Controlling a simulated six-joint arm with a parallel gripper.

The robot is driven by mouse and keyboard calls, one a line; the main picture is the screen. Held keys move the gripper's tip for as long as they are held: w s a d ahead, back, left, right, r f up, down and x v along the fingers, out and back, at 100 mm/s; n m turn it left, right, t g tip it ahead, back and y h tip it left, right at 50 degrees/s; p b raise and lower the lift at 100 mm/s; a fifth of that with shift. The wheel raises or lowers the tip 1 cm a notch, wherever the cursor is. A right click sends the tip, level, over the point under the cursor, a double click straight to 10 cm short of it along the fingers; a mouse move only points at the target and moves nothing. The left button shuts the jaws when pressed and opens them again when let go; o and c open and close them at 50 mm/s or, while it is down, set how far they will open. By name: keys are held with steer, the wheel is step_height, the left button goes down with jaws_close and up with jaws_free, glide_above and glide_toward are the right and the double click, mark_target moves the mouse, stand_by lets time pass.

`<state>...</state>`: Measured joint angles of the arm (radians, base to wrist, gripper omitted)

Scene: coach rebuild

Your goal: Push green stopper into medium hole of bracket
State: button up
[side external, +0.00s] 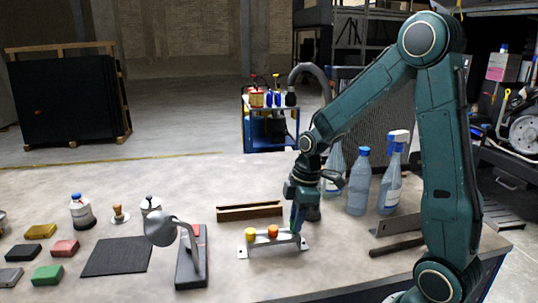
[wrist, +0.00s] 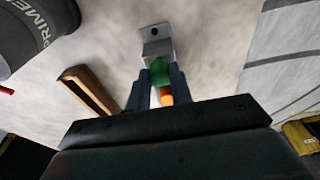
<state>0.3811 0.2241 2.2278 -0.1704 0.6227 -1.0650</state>
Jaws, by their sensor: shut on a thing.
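The grey metal bracket (side external: 285,246) lies on the bench, with a yellow stopper (side external: 250,234) and an orange stopper (side external: 272,231) standing in it. My gripper (side external: 297,231) points down at the bracket's right end. In the wrist view my gripper (wrist: 159,72) is shut on the green stopper (wrist: 158,66), over the bracket (wrist: 155,46). The bracket's end tab with a small dark hole shows beyond it. The orange stopper (wrist: 166,96) shows partly between the fingers. The medium hole is hidden, and I cannot tell how deep the green stopper sits. The side view hides the green stopper.
A wooden channel (side external: 250,211) lies behind the bracket. A grey lamp (side external: 163,230) stands to its left. Bottles (side external: 358,181) stand behind right, with a metal angle (side external: 395,223) and a dark bar (side external: 397,247) nearer. Bare bench lies in front of the bracket.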

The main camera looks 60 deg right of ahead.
steer(key=shift+f, duration=0.2)
steer(key=o, duration=1)
steer(key=shift+o, duration=0.5)
steer(key=o, duration=0.4)
steer(key=shift+r, duration=0.1)
steer(key=shift+r, duration=2.9)
